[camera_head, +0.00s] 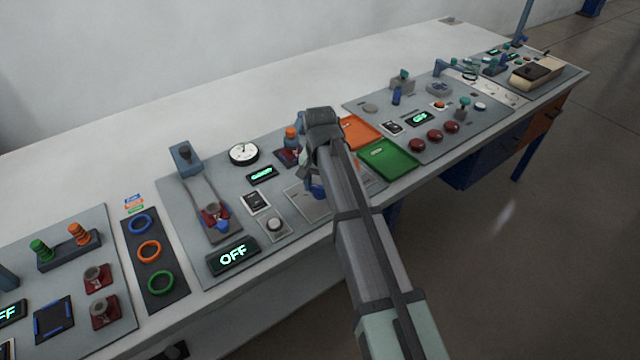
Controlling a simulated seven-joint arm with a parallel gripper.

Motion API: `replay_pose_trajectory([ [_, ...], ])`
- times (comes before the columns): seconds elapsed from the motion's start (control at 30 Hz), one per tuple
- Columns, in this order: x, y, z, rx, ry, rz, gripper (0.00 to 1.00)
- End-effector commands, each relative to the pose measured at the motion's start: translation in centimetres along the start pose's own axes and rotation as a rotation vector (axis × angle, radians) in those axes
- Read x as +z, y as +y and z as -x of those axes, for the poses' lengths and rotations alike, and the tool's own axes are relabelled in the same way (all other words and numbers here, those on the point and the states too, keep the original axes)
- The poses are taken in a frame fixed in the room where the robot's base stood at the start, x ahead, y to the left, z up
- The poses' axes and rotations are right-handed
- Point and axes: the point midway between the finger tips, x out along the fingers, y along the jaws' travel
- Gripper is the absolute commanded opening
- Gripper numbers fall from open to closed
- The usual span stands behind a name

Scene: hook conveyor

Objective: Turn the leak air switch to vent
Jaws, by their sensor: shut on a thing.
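My gripper (307,177) is low over the right part of the middle control panel (226,180). Its fingers are shut on a small blue handle (318,188), which shows just below and beside them. My wrist and forearm hide most of this spot, so the handle's base and the angle it stands at cannot be seen. No label reading leak air or vent can be made out. An orange-topped knob (291,133) stands just behind my gripper on the same panel.
On the middle panel are a white round gauge (244,153), a lever slide (186,160) and a display reading OFF (233,256). An orange tray (358,131) and a green tray (387,159) lie right of my arm. The table's back strip is clear.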

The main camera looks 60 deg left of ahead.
Motion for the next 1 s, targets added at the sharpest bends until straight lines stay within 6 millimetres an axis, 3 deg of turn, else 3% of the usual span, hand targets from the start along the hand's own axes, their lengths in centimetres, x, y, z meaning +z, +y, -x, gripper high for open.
replay_pose_trajectory([
  [0.5,0.0,0.02,0.0,0.001,0.0,0.331,0.29],
  [1.0,0.0,0.01,0.0,0.001,0.0,0.395,0.29],
])
